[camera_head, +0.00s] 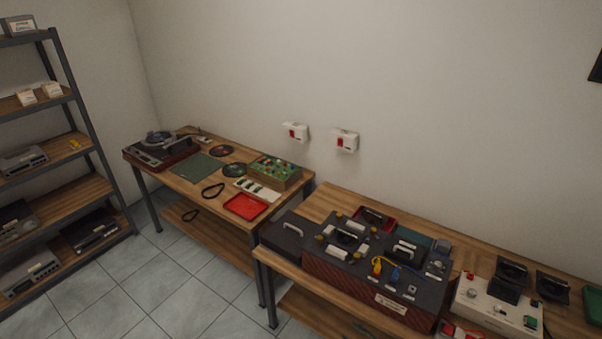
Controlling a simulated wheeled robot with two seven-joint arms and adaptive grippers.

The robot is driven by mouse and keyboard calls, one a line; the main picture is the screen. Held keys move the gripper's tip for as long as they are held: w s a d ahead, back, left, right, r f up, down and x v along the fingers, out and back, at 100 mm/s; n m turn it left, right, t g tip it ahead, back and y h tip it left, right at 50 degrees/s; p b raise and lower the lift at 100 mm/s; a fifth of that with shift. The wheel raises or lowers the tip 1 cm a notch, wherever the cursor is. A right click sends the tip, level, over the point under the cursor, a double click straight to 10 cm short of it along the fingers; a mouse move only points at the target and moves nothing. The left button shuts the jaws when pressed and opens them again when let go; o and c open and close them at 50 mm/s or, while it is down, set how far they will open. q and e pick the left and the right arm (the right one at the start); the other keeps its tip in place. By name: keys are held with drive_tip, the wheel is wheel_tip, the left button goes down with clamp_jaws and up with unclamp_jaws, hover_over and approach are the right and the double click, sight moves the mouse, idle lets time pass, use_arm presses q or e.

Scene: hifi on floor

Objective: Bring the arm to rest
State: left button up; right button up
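I cannot make out either of my grippers or arms in the head view. The view holds two wooden workbenches against a pale wall. The left workbench (222,203) carries a turntable (160,147) at its far left end. The right workbench (318,203) carries a large dark hi-fi unit (365,295) with its top parts exposed. A beige device (490,311) stands to the right of that unit.
A red tray (245,206), a green mat (196,167) and a green-topped box (274,172) lie on the left bench. A metal shelf rack (88,128) with devices stands at left. Tiled floor (150,275) is clear between rack and benches. Two red-white boxes hang on the wall.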

drive_tip(key=s+d+f+m+g+h, duration=0.15)
drive_tip(key=s+d+f, duration=0.25)
drive_tip(key=s+f, duration=0.45)
drive_tip(key=s+d+f+m+g+h+b, duration=0.1)
drive_tip(key=s+d+f+m+h, duration=0.3)
drive_tip(key=s+f, duration=0.45)
drive_tip(key=s+d+f+m+g+h, duration=0.1)
drive_tip(key=s+d+f, duration=0.4)
drive_tip(key=s+f, duration=0.3)
use_arm(q)
wheel_tip(320, 180, down, 2)
drive_tip(key=shift+f+b, duration=0.15)
drive_tip(key=shift+b, duration=0.45)
use_arm(e)
drive_tip(key=s+f+m+g, duration=0.1)
drive_tip(key=s+f+g, duration=0.2)
drive_tip(key=s, duration=1.3)
drive_tip(key=s+f+m+g, duration=0.2)
drive_tip(key=s+f, duration=0.4)
drive_tip(key=s, duration=1)
drive_tip(key=shift+s+d+g+h, duration=0.25)
drive_tip(key=shift+s+g+h, duration=0.2)
drive_tip(key=shift+g, duration=0.3)
drive_tip(key=shift+w+m, duration=0.1)
drive_tip(key=shift+m, duration=0.15)
use_arm(q)
drive_tip(key=shift+c, duration=0.3)
use_arm(e)
drive_tip(key=shift+c, duration=0.3)
